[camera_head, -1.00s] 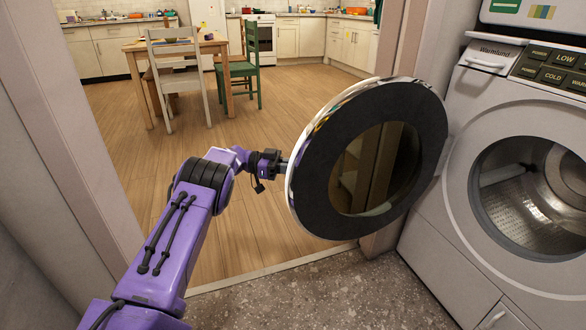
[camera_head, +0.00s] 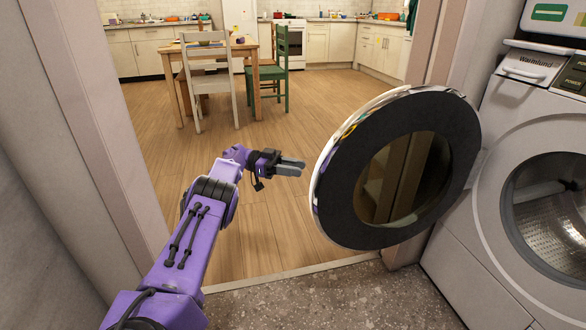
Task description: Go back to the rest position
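My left gripper (camera_head: 291,167) is at the end of my purple arm, in the middle of the head view. It is just left of the round washer door (camera_head: 345,150) and apart from it, with nothing seen between its fingers. The two fingers lie close to each other, and I cannot tell how far apart they are. The door has a chrome rim, a black ring and a dark window, and it stands swung wide open. The washer (camera_head: 488,210) is on the right with its drum (camera_head: 555,210) exposed. My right gripper does not show.
A doorway opens ahead onto a kitchen with a wooden floor. A wooden table (camera_head: 262,50), a white chair (camera_head: 208,85) and a green chair (camera_head: 281,60) stand there. A pale wall (camera_head: 60,110) is close on the left. The speckled floor (camera_head: 330,300) in front is clear.

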